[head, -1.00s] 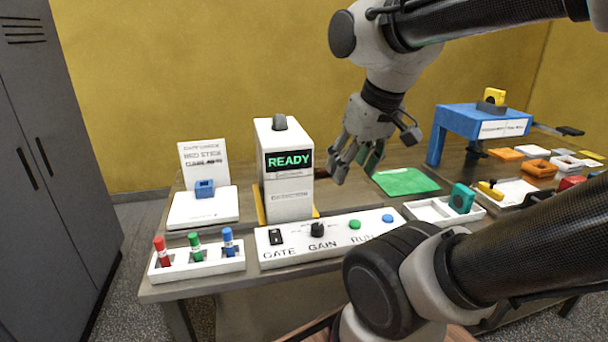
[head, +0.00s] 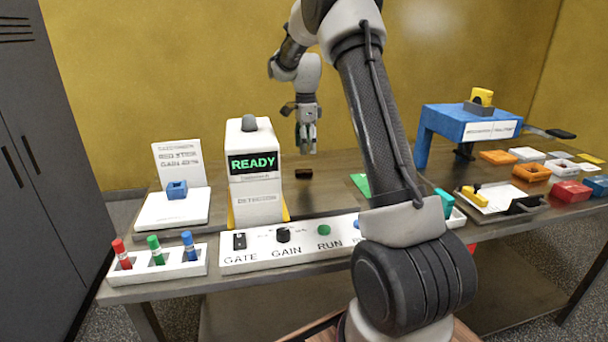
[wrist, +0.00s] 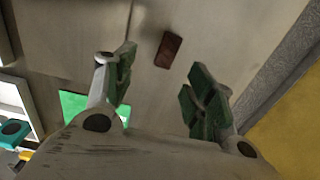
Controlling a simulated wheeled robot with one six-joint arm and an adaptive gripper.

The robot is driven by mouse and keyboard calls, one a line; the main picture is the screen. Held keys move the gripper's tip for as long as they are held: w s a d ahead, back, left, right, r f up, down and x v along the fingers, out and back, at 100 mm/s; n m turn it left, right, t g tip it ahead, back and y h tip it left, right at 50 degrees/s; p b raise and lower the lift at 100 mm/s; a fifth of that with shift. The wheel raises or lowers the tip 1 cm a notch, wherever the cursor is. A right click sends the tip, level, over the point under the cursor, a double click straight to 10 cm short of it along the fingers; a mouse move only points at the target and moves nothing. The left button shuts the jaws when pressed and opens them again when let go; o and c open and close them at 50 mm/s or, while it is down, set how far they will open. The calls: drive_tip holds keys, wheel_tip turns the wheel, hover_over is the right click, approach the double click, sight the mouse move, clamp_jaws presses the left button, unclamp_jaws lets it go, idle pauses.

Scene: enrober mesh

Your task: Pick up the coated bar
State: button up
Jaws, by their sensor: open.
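The coated bar is a small dark brown block. It lies on the table to the right of the white READY machine; the head view shows the bar (head: 303,174), and the wrist view shows the bar (wrist: 168,50) too. My gripper (head: 306,148) points down above the table, over and slightly behind the bar in the head view. In the wrist view my gripper (wrist: 158,88) has its green-padded fingers spread wide. The bar shows beyond the gap between them, clear of both, and nothing is held.
The READY machine (head: 254,175) stands left of the bar. A white control panel (head: 290,242) lies in front. A green mat (head: 362,184) is partly hidden by my arm. A blue stand (head: 468,122) and several small trays are at right. Bare table surrounds the bar.

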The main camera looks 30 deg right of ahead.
hover_over(304, 170)
drive_tip(key=shift+m, duration=0.4)
drive_tip(key=f, duration=0.4)
drive_tip(key=shift+s+f, duration=0.25)
drive_tip(key=shift+s, duration=0.05)
drive_tip(key=f, duration=0.5)
drive_tip(key=shift+w+a+f, duration=0.1)
drive_tip(key=shift+w, duration=0.1)
drive_tip(key=c, duration=0.9)
